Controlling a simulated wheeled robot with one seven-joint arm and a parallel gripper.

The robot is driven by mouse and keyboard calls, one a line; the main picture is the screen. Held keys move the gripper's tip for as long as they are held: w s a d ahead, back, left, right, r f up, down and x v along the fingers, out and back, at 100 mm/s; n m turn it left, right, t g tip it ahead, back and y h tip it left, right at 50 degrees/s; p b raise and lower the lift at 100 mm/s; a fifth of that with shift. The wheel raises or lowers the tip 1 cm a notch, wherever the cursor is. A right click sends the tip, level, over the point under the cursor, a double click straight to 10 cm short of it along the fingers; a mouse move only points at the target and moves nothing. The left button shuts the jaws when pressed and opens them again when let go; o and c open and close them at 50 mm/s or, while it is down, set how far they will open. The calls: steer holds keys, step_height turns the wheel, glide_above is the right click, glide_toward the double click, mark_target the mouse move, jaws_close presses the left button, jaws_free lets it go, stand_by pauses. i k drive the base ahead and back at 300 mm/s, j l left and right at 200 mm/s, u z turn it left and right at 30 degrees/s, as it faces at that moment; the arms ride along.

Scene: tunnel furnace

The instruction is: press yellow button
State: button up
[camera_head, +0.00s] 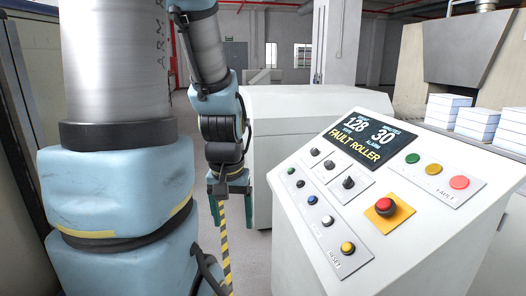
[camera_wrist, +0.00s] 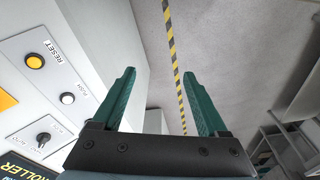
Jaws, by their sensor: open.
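The yellow button (camera_head: 348,247) is a small round button in a dark ring, at the lower end of the sloped control panel (camera_head: 310,250), beside the RESET label. It also shows at the upper left of the wrist view (camera_wrist: 35,62). My gripper (camera_head: 231,205) hangs to the left of the panel, apart from it. In the wrist view its two green fingers (camera_wrist: 158,98) are spread with nothing between them, pointing past the panel's edge toward the floor. The yellow button lies left of both fingers there.
A white button (camera_head: 327,220) sits close to the yellow one. A red emergency button (camera_head: 385,206) on a yellow plate is to the right. Several dark knobs (camera_head: 348,183) and a display (camera_head: 358,138) are higher up. Striped floor tape (camera_head: 225,250) runs along the open floor.

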mark_target(347, 247)
steer(key=i+j+z, duration=0.1)
steer(key=z, duration=1.45)
steer(key=j+z, duration=0.3)
steer(key=k+j+z, duration=0.1)
steer(key=j+z, duration=0.2)
steer(key=k+j+z, duration=0.1)
steer(key=j+z, duration=0.25)
steer(key=k+j, duration=0.1)
steer(key=j, duration=0.25)
steer(key=k+j, duration=0.15)
steer(key=j, duration=0.15)
steer(key=k+j+z, duration=0.1)
steer(key=j, duration=0.25)
